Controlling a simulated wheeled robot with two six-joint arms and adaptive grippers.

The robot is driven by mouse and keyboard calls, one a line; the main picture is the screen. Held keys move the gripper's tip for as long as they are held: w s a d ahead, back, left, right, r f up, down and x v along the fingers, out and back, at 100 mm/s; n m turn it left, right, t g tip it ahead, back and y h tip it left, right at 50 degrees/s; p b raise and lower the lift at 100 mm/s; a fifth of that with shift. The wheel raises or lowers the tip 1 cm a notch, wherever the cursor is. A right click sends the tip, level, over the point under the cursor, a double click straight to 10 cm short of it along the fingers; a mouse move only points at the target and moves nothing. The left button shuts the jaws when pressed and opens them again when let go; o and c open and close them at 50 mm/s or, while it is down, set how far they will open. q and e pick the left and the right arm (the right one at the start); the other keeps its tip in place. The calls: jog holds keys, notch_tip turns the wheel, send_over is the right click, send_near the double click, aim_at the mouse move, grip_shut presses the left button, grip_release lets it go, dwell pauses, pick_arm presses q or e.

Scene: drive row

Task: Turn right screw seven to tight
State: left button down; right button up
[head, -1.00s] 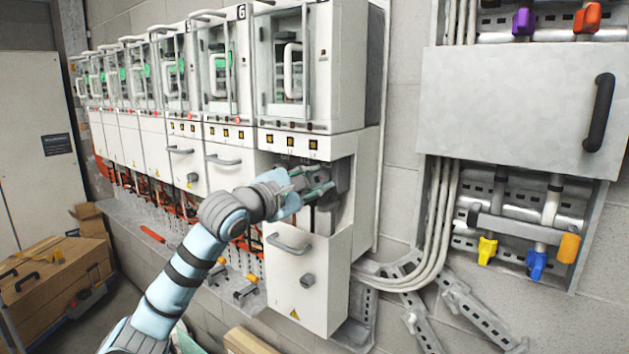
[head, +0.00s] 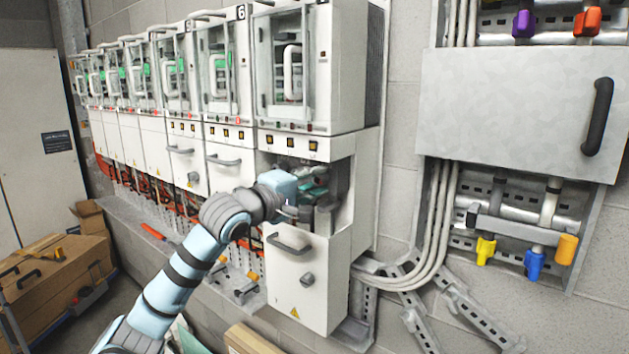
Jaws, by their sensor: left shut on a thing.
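My left gripper (head: 312,192) reaches into the open lower compartment of the nearest drive cabinet (head: 342,190), the one to the right of cabinet 6. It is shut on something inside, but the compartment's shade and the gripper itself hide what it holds. Grey parts show around the fingers in the opening. I cannot make out a screw or its number. The compartment's cover (head: 298,290), with a handle and a grey knob, hangs below the opening. My right gripper is not in view.
A row of similar cabinets (head: 184,150) runs to the far left. A grey wall box (head: 500,110) with a black handle is at the right, with coloured valves (head: 535,263) below it. Cartons (head: 55,275) stand on the floor at the left.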

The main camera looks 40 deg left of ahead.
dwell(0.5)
pick_arm(q)
jog(key=c, duration=1.3)
grip_release()
